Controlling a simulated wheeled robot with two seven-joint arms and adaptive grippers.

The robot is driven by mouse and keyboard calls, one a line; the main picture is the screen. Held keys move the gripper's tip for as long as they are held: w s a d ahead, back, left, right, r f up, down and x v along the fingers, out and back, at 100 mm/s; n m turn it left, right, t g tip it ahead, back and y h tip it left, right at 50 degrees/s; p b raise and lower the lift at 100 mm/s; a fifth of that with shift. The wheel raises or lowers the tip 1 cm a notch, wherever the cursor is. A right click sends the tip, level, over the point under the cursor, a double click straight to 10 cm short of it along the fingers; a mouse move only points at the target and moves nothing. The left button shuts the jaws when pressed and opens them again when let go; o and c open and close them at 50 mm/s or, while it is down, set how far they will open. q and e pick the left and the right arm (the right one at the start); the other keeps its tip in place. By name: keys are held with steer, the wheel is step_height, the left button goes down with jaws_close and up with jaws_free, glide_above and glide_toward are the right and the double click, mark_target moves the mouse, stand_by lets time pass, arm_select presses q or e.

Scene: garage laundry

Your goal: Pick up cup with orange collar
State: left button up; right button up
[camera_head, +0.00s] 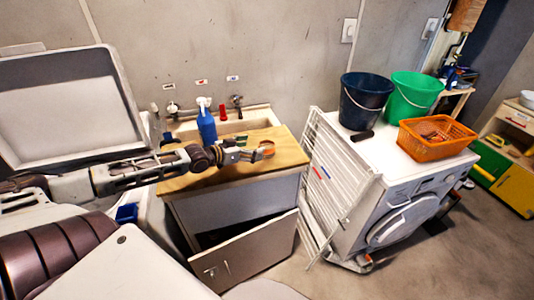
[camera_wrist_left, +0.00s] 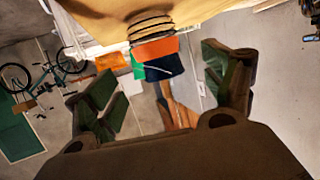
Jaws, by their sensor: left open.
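The cup with the orange collar (camera_head: 267,149) stands near the right end of the wooden counter (camera_head: 205,178). In the left wrist view the picture is turned over, and the cup (camera_wrist_left: 152,28) shows at the top with dark rings and an orange band (camera_wrist_left: 155,49). My left gripper (camera_head: 256,151) reaches in from the left, low over the counter, just left of the cup. Its two fingers (camera_wrist_left: 165,92) are spread wide and empty, with the cup ahead of the gap between them. The gripper partly hides the cup in the head view. My right gripper is not seen.
A blue spray bottle (camera_head: 207,125) stands behind my left arm near the sink (camera_head: 235,127). A white drying rack (camera_head: 335,165) stands right of the counter. The washing machine (camera_head: 400,195) bears a dark blue bucket (camera_head: 363,105), a green bucket (camera_head: 412,98) and an orange basket (camera_head: 436,147).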

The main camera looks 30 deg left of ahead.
mark_target(272, 144)
arm_select(q)
steer(key=shift+b+x, duration=0.5)
steer(key=shift+x, duration=0.75)
steer(key=shift+w, duration=0.1)
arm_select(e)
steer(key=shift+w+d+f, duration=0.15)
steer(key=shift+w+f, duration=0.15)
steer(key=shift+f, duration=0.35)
arm_select(q)
steer(key=shift+w+f, duration=0.1)
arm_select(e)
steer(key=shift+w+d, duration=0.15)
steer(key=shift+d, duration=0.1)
arm_select(q)
steer(key=shift+w+d+f, duration=0.1)
steer(key=shift+w, duration=0.15)
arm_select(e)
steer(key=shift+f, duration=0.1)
arm_select(q)
steer(key=shift+w+d+f+b, duration=0.2)
steer(key=shift+w+d+b, duration=0.1)
steer(key=shift+w, duration=0.15)
steer(key=shift+x, duration=1.75)
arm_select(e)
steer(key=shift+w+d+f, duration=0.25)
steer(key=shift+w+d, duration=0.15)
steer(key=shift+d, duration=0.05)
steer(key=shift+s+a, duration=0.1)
